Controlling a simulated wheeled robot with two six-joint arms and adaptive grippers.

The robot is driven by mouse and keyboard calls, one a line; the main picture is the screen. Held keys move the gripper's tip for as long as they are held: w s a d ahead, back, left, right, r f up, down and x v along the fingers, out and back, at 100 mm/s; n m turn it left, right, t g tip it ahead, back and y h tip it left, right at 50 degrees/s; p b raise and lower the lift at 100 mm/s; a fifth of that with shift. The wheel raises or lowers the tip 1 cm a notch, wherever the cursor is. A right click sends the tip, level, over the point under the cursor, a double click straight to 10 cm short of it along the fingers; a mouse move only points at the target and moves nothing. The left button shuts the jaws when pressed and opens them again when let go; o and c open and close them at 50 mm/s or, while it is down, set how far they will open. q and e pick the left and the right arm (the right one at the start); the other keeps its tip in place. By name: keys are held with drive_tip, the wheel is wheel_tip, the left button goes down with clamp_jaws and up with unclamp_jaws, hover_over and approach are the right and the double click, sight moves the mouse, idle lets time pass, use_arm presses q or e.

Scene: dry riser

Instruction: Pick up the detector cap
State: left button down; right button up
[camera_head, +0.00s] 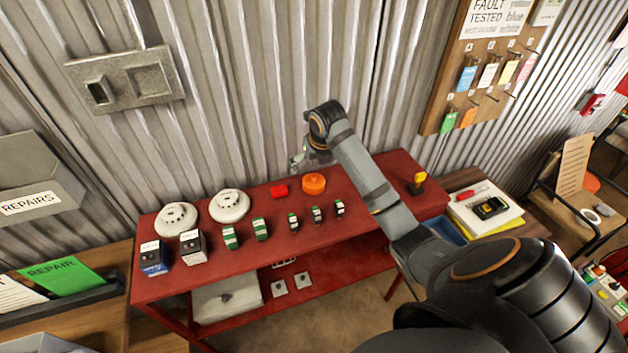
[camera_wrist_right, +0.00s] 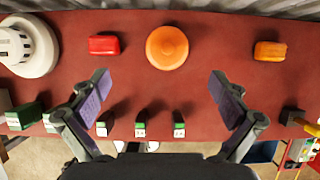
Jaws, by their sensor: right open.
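The detector cap looks to be the round orange piece (camera_head: 313,183) on the red bench top, near its back edge. In the right wrist view the orange cap (camera_wrist_right: 167,47) lies beyond the fingertips, roughly centred between them, with nothing touching it. My right gripper (camera_head: 304,160) is above the bench, behind and a little left of the cap in the head view. In the wrist view my right gripper (camera_wrist_right: 162,97) is open and empty, its purple-padded fingers wide apart. My left gripper is not in view.
A red block (camera_head: 279,191) lies left of the cap, and a small orange block (camera_wrist_right: 269,50) to its right. Two white detectors (camera_head: 229,206) stand farther left. Several small green-and-white items (camera_head: 261,229) line the front of the red bench (camera_head: 330,226). The corrugated wall is close behind.

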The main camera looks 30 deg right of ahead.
sight(314, 176)
drive_tip(key=x, duration=0.3)
drive_tip(key=p+x, duration=0.1)
drive_tip(key=x, duration=0.1)
drive_tip(key=shift+w+d+r, duration=0.1)
drive_tip(key=shift+d, duration=0.3)
drive_tip(key=shift+w+f+p, duration=0.1)
drive_tip(key=shift+f+p, duration=0.25)
drive_tip(key=shift+f, duration=0.15)
drive_tip(key=x, duration=0.2)
drive_tip(key=p+x, duration=0.1)
drive_tip(key=x, duration=0.1)
drive_tip(key=shift+d, duration=0.25)
drive_tip(key=shift+d+f, duration=0.1)
drive_tip(key=shift+f, duration=0.25)
drive_tip(key=shift+r, duration=0.1)
drive_tip(key=c, duration=0.4)
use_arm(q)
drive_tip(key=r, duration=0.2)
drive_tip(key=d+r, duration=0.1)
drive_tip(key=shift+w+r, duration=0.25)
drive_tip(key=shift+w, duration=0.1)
use_arm(e)
drive_tip(key=c, duration=0.6)
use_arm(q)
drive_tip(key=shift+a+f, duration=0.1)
